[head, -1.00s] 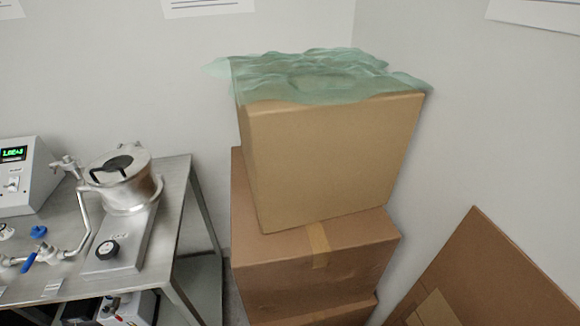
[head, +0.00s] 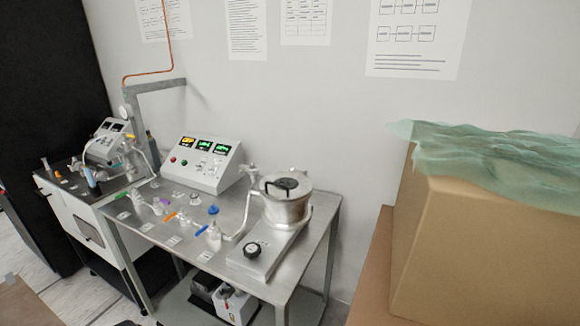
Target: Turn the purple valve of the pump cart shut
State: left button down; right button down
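A steel table (head: 322,222) carries a row of small valves with coloured handles. A small purple handle (head: 164,201) shows among them, between a green handle (head: 124,215) and an orange handle (head: 170,216). It is too small to tell how far it is turned. A blue lever (head: 201,230) and a round blue knob (head: 213,210) are to its right. A white cart with a dark top (head: 85,212) stands to the left of the table, with more equipment on it. Neither of my grippers is in view.
A steel chamber (head: 287,203) and a display box (head: 203,164) stand on the table. A cardboard box (head: 480,250) topped with green wrap (head: 490,160) blocks the right foreground. A black panel (head: 48,110) stands at the far left. Some floor shows at lower left.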

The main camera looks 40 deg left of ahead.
aim_at(156, 198)
jog(key=u, duration=0.5)
jog(key=i+l+u, duration=0.1)
jog(key=u, duration=0.4)
jog(key=l+u, duration=0.1)
jog(key=u, duration=0.35)
jog(key=l+u, duration=0.15)
jog(key=u, duration=0.35)
jog(key=l+u, duration=0.1)
jog(key=u, duration=0.4)
jog(key=i+j, duration=0.4)
jog(key=i, duration=0.2)
